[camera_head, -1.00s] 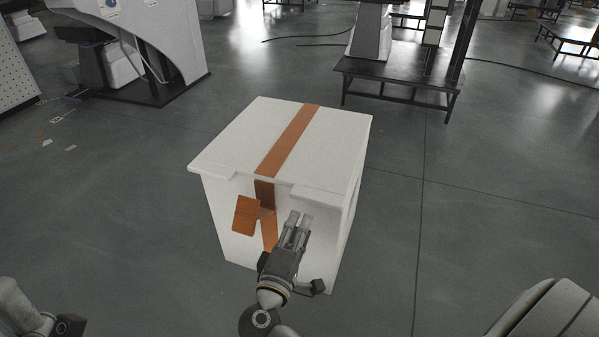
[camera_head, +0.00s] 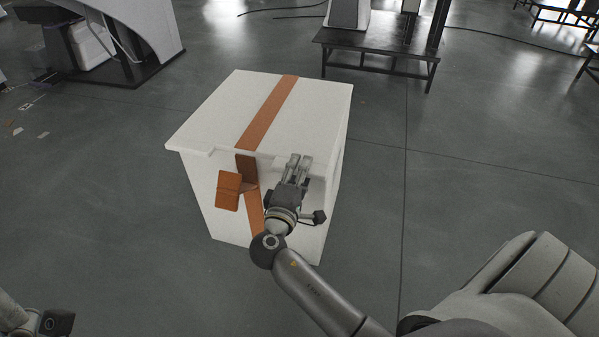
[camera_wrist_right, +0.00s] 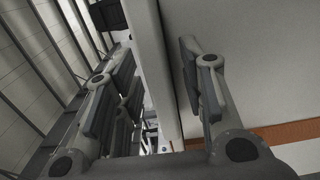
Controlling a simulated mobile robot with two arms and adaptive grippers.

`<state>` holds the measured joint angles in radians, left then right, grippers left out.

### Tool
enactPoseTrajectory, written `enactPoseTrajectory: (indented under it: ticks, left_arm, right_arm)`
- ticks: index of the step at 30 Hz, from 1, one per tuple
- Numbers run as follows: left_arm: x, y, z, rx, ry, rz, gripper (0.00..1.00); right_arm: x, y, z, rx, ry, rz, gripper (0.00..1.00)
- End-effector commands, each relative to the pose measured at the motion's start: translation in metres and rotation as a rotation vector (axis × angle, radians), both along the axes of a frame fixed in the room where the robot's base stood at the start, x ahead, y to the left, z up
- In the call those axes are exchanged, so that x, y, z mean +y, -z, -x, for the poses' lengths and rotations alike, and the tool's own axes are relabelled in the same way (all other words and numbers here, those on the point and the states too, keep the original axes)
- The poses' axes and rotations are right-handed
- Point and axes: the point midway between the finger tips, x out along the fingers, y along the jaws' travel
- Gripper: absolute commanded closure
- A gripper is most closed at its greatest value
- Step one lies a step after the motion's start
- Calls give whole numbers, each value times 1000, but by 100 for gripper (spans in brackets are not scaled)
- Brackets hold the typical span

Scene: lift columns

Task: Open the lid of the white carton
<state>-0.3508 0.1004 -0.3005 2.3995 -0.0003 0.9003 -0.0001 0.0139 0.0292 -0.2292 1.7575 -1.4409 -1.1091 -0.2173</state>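The white carton (camera_head: 212,205) stands on the floor in front of me, its lid (camera_head: 215,115) down flat. Orange tape (camera_head: 268,115) runs across the lid and down the front, with a loose orange flap (camera_head: 229,190) there. My right gripper (camera_head: 298,158) is at the lid's front edge, right of the tape. In the right wrist view, its fingers (camera_wrist_right: 160,85) are spread either side of the pale lid edge (camera_wrist_right: 155,70). They look apart, not closed on it; contact cannot be told. Of my left arm, only a part shows at bottom left; its fingers are out of frame.
A dark metal bench (camera_head: 375,42) stands behind the carton to the right. A large white machine (camera_head: 125,25) stands at the back left. Dark cables lie on the floor at the back. The grey floor beside the carton is clear.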

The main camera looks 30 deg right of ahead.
Motion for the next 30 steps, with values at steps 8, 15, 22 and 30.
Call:
enactPoseTrajectory:
  ticks: [8, 15, 22, 30]
  left_arm:
    - [0, 0, 0, 0, 1, 0, 25]
    - [0, 0, 0, 0, 1, 0, 25]
    - [0, 0, 0, 0, 0, 0, 25]
    - [-1, -2, -3, 15, 0, -5, 25]
  right_arm:
    - [0, 0, 0, 0, -1, 0, 68]
    - [0, 0, 0, 1, -1, -1, 98]
    - [0, 0, 0, 1, -1, -1, 100]
    - [0, -2, -2, 3, 0, -4, 100]
